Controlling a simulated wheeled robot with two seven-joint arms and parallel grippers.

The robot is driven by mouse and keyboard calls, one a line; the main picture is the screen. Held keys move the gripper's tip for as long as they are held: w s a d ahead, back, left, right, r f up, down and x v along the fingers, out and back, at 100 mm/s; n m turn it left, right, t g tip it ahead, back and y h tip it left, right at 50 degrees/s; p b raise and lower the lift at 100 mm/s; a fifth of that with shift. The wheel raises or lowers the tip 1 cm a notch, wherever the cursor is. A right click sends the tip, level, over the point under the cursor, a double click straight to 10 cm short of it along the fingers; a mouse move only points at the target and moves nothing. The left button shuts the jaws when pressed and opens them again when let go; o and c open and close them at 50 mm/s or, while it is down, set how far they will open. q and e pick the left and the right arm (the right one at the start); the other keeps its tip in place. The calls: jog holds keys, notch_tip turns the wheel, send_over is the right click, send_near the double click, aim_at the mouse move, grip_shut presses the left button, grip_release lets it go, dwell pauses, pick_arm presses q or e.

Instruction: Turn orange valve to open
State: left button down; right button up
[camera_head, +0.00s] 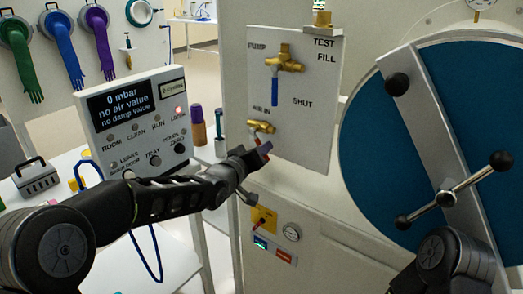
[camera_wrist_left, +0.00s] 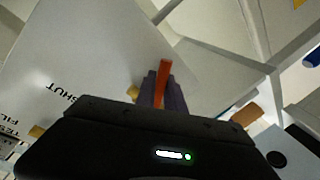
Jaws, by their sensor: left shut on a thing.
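In the head view the fingers hide most of the handle. Its exact angle is hard to tell. A dark link of my right arm shows at the lower right, but its gripper is not in view.
A second brass valve (camera_head: 284,62) with a blue handle (camera_head: 274,85) sits above on the same panel. A display box (camera_head: 135,120) reads "0 mbar" at left. A large blue round door (camera_head: 440,110) with a grey bar and knobs stands at right.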

pick_arm(q)
jog(key=c, duration=1.5)
grip_release()
jog(key=shift+o, duration=0.2)
jog(key=f+b+v, duration=0.1)
jog(key=v, duration=0.6)
jog(key=shift+s+r, duration=0.35)
jog(key=shift+r, duration=0.2)
jog(key=shift+a, duration=0.1)
